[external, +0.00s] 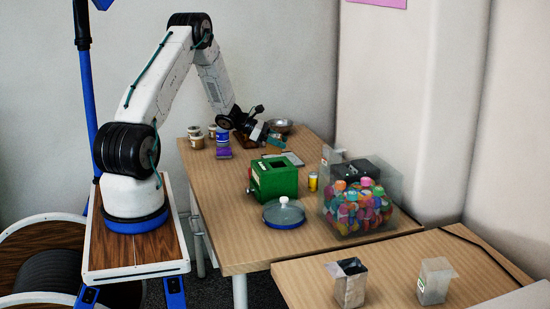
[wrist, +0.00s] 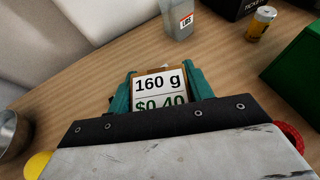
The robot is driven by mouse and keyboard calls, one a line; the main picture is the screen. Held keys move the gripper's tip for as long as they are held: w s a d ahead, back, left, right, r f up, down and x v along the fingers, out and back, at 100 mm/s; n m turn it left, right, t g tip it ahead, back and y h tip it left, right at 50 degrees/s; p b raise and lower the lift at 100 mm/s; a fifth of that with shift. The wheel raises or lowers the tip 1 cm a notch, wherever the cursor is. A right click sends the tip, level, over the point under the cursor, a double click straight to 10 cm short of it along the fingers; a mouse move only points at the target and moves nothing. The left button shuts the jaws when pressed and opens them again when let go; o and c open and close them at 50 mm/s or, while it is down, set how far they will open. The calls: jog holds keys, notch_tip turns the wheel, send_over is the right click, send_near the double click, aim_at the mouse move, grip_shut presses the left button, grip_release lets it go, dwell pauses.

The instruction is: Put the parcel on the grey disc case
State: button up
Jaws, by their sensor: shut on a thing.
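The parcel (wrist: 160,88) has a white label reading "160 g" and "$0.40", with brown edges showing. My gripper (wrist: 160,84) has teal fingers shut on its two sides. In the external view my gripper (external: 275,140) is over the back part of the wooden table, and the parcel is hard to make out there. I cannot pick out this case in the wrist view.
A clear bin of colourful items (external: 360,208) is at the right. A metal bowl (external: 281,126) is behind my gripper.

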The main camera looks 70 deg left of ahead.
jog(key=w, duration=0.1)
jog(key=w+a, duration=0.2)
jog(key=shift+w+f, duration=0.2)
jog(key=shift+w, duration=0.1)
jog(key=shift+w+a+f, duration=0.1)
jog(key=shift+w+f, duration=0.1)
jog(key=shift+f, duration=1.55)
jog(key=shift+f, duration=0.1)
jog(key=o, duration=1.1)
jog(key=v, duration=1.2)
